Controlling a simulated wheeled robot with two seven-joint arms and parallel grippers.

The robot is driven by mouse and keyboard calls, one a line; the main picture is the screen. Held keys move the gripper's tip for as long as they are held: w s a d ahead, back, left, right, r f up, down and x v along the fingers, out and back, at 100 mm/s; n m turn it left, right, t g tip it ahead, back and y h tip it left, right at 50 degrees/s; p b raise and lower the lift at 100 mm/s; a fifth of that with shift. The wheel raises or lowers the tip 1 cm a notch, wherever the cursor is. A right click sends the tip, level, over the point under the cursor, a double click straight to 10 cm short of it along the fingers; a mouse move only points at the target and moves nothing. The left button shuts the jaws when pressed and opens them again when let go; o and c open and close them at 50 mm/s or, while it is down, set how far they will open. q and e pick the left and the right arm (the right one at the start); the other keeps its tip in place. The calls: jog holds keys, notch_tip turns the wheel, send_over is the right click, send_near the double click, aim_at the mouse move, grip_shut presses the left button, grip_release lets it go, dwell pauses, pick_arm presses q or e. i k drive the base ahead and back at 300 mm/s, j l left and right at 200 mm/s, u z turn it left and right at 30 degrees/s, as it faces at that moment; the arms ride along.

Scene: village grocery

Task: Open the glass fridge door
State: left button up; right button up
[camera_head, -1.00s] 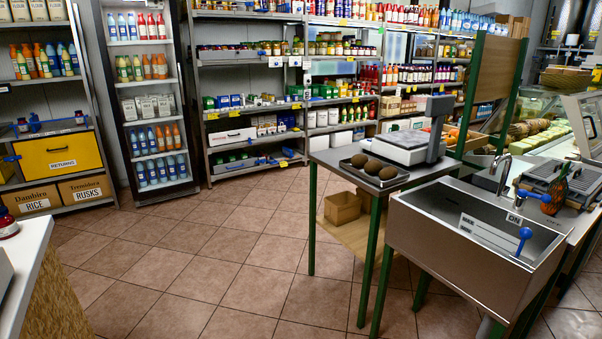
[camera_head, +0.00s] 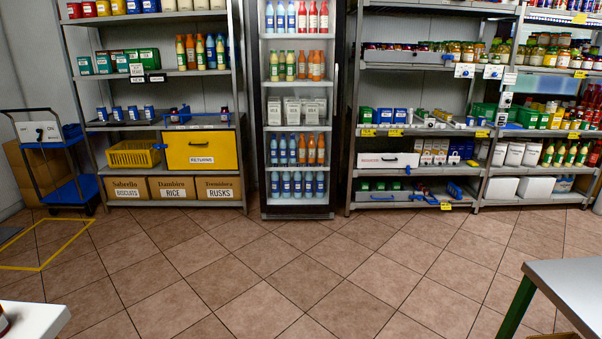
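The glass fridge (camera_head: 297,212) stands against the back wall, left of the picture's middle, between two shelf units. It is tall and narrow with a dark frame, and it holds bottles and white cartons on several shelves. Its glass front looks closed, but the clear pane makes this hard to tell. A thin light vertical strip, perhaps the handle (camera_head: 334,92), runs along its right edge. Neither of my grippers shows in the head view.
Tiled floor (camera_head: 270,265) lies clear before the fridge. A metal table (camera_head: 570,285) stands at the lower right, a white counter corner (camera_head: 35,318) at the lower left. A blue trolley (camera_head: 75,190) is at far left. A shelf unit with a yellow returns box (camera_head: 202,151) adjoins the fridge.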

aim_at(253, 9)
jog(key=i, duration=3.3)
jog(key=j+u, duration=0.05)
jog(key=j, duration=0.15)
